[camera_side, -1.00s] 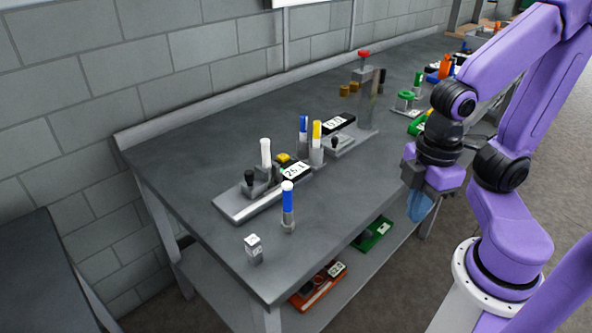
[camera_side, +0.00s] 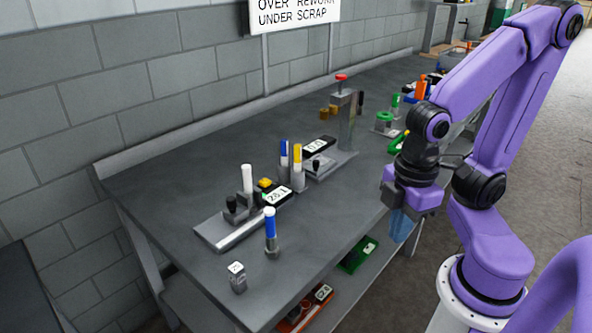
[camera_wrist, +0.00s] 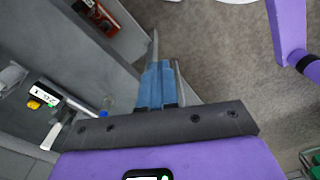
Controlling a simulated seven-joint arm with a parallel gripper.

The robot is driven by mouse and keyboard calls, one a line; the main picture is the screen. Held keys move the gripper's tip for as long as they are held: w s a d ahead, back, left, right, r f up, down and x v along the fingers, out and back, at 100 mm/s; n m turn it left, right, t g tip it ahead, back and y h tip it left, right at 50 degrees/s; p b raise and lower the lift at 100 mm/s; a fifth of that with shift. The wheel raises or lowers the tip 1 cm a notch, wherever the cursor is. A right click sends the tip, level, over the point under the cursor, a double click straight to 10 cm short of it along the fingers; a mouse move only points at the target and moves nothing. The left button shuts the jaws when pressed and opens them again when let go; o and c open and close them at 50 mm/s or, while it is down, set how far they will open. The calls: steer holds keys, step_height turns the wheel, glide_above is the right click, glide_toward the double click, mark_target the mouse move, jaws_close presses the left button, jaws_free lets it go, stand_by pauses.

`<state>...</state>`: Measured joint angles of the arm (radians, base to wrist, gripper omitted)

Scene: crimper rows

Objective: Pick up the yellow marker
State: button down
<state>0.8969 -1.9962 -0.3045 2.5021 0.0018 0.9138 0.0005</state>
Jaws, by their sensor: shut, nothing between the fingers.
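The yellow marker (camera_side: 297,157) stands upright in a small grey holder on the dark bench in the side view. It is right beside a blue marker (camera_side: 284,150), which also stands upright. My gripper (camera_side: 401,232) has blue fingers and hangs past the bench's front edge, to the right of and well apart from the yellow marker. In the wrist view my gripper (camera_wrist: 160,66) shows its blue fingers together, with nothing held. I cannot make out the yellow marker in the wrist view.
A blue-and-white marker (camera_side: 270,225) stands near the bench's front. Left of the yellow marker is a metal fixture (camera_side: 222,231) with a display and a white marker (camera_side: 247,180). A tall post with a red knob (camera_side: 342,78) stands behind. The shelf below holds a green box (camera_side: 358,254).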

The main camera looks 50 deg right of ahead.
stand_by(0.3)
steer(key=c, duration=1.2)
jaws_free()
